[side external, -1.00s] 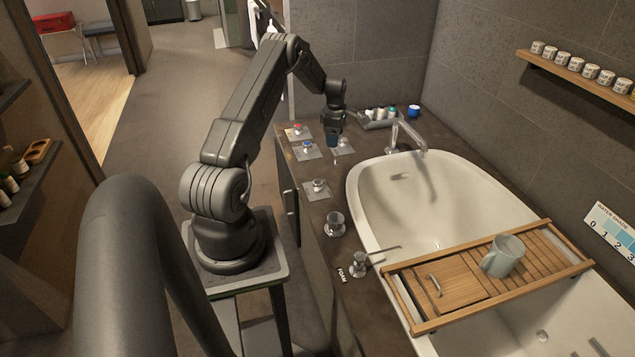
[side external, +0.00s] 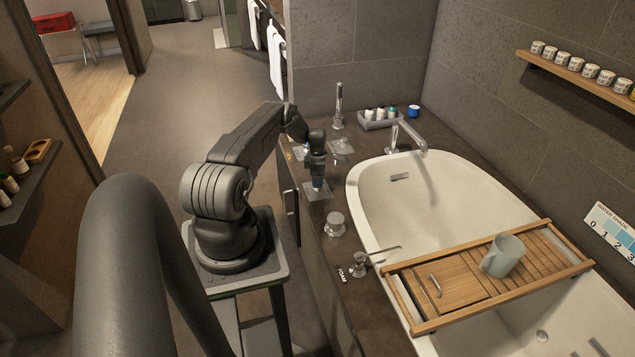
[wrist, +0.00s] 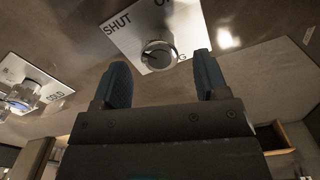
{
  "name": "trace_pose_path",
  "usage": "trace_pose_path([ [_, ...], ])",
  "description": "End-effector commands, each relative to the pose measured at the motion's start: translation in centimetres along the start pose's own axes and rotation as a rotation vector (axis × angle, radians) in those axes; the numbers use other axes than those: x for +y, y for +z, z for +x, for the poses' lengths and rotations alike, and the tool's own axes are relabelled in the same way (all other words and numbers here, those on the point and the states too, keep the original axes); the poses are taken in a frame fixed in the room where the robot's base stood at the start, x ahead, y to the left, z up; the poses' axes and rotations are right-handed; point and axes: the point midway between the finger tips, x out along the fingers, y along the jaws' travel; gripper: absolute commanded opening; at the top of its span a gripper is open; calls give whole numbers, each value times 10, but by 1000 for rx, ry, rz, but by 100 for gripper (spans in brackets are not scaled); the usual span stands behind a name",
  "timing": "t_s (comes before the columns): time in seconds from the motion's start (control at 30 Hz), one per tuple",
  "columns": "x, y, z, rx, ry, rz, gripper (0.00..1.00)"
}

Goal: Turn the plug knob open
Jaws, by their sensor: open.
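The plug knob (wrist: 158,55) is a round silver dial on a pale square plate (wrist: 122,35). In the wrist view the plate reads SHUT at its left corner, with the other lettering cut off or partly hidden. My gripper (wrist: 160,66) is open, with one dark blue-grey finger on each side of the knob and nothing held. I cannot tell whether the fingers touch it. In the side view my gripper (side external: 318,183) points down over the plate (side external: 314,195) and hides the knob.
A COLD knob (wrist: 20,98) is at the wrist view's left. Another plate (side external: 341,146) lies behind my gripper. A round metal knob (side external: 335,224) and a FOAM lever (side external: 359,265) stand nearer the camera. The bathtub (side external: 375,185) is right, with a wooden tray (side external: 450,285) and mug (side external: 503,256).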

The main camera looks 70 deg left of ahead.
Motion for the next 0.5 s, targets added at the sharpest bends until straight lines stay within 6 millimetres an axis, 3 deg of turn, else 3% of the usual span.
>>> trace_pose_path([
  [0.2,0,0,20,0,1,0,67],
  [0.5,0,0,24,0,1,1,67],
])
